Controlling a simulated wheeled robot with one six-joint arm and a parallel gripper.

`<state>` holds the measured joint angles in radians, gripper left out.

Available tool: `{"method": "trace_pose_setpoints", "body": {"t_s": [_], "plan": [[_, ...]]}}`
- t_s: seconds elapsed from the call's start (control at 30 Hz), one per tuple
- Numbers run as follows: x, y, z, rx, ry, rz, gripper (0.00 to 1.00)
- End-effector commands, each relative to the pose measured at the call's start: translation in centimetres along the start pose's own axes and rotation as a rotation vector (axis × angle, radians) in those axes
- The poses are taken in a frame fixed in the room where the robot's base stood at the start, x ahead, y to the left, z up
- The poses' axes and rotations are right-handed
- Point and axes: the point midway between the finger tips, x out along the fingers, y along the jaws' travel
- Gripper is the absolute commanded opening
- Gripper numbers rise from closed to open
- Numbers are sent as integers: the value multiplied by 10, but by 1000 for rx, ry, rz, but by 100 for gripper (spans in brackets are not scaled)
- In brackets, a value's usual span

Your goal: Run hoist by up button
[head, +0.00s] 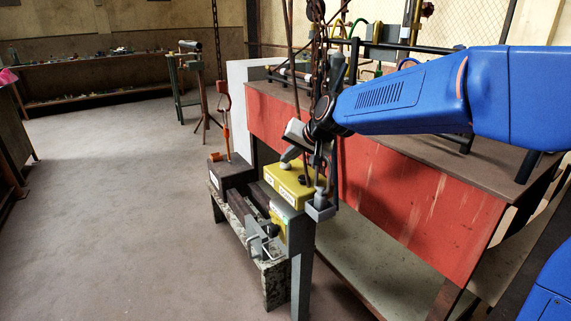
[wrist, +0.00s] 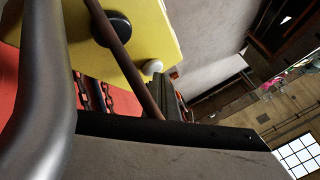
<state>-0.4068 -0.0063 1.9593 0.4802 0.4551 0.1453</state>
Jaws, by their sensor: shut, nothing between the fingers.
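A yellow control box (head: 293,185) sits on a grey stand in the middle of the head view, with white labels on its front that look like UP and DOWN. A white button (head: 285,166) is on its top at the left, and a black button (head: 303,180) is to the right. The wrist view shows the yellow box (wrist: 165,35), the black button (wrist: 112,28) and the white button (wrist: 152,67). My gripper (head: 318,188) is shut and empty, pointing down beside the right edge of the box. Whether it touches the box cannot be told.
Chains and cables hang just behind my gripper. A red-sided workbench (head: 400,190) with a dark top stands to the right. A low stand with a dark box (head: 232,173) is left of the yellow box. The concrete floor (head: 110,200) at left is clear.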

Motion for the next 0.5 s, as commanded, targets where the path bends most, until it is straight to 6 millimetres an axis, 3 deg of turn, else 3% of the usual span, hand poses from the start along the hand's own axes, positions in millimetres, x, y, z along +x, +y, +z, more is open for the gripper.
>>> {"method": "trace_pose_setpoints", "body": {"t_s": [0.5], "plan": [[-11,-8,-8,0,0,0,0]]}}
